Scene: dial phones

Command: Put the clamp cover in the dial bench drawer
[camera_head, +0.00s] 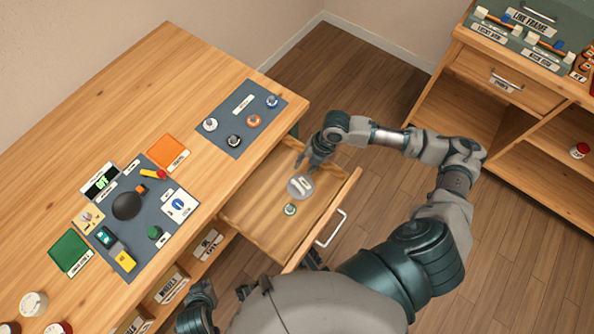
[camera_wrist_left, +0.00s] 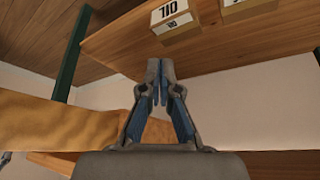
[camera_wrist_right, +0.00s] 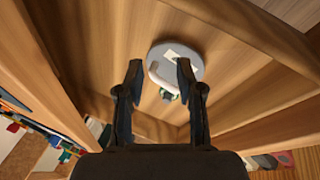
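The clamp cover (camera_head: 300,186) is a round, pale, see-through disc with a white handle, inside the open dial bench drawer (camera_head: 258,203). My right gripper (camera_head: 308,164) is over the drawer, just beyond the cover. In the right wrist view its fingers (camera_wrist_right: 160,72) are spread, and the cover (camera_wrist_right: 190,62) shows between and behind them, apparently unheld. Whether the cover lies flat on the drawer floor is unclear. My left gripper (camera_wrist_left: 160,72) has its fingertips together with nothing seen between them, below a wooden shelf.
A small green-topped item (camera_head: 290,209) lies in the drawer near the cover. The drawer front with its handle (camera_head: 331,228) is pulled out. Grey mats (camera_head: 240,105) with knobs and parts lie on the bench. A second cabinet (camera_head: 500,84) stands at the right.

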